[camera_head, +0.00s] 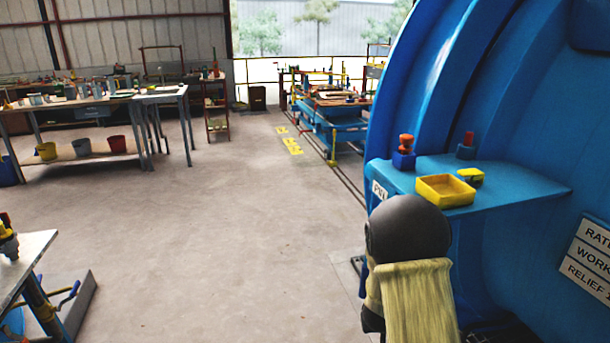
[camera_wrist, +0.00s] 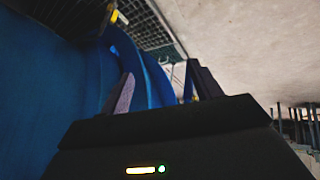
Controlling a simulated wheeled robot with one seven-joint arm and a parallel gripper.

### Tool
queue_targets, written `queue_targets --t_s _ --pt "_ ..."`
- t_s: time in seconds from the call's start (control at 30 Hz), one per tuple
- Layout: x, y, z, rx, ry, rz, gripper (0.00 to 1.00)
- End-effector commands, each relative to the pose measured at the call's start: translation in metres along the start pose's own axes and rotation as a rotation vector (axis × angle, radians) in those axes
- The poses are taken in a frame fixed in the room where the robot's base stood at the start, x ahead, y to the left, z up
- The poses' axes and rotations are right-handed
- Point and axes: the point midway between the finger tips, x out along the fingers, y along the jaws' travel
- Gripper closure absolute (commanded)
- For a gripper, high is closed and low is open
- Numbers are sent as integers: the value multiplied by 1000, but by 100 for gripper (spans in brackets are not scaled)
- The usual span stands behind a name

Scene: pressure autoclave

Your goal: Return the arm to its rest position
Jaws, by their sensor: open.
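My arm (camera_head: 408,230) shows in the head view at the lower right, with a dark grey rounded joint and a pale yellowish link below it. It stands in front of the blue autoclave (camera_head: 545,235), close to the blue shelf on its side. My gripper (camera_wrist: 160,72) shows in the wrist view with its two dark fingers apart and nothing between them. Blue curved surfaces lie behind and left of the fingers. The gripper itself is not seen in the head view.
The blue shelf (camera_head: 520,185) holds a yellow tray (camera_head: 445,190), a yellow piece and two small red-topped parts. A metal table (camera_head: 22,262) stands at the lower left. Workbenches and a blue cart (camera_head: 335,115) stand farther back. The concrete floor between is clear.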

Motion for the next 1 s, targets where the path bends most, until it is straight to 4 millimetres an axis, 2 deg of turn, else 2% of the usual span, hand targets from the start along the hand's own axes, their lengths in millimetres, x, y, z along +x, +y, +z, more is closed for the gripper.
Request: queue_targets --t_s 0.03,0.3,0.5,0.7,0.83,1.0 --pt "-35 4 -13 13 -5 -41 36" --pt "-162 5 -26 49 -85 -227 36" --pt "-255 16 -22 45 -165 -305 36" --pt "-340 37 -7 23 -253 -323 36" --pt "-370 48 5 12 -295 -311 36" --pt "-376 50 12 9 -313 -303 36"
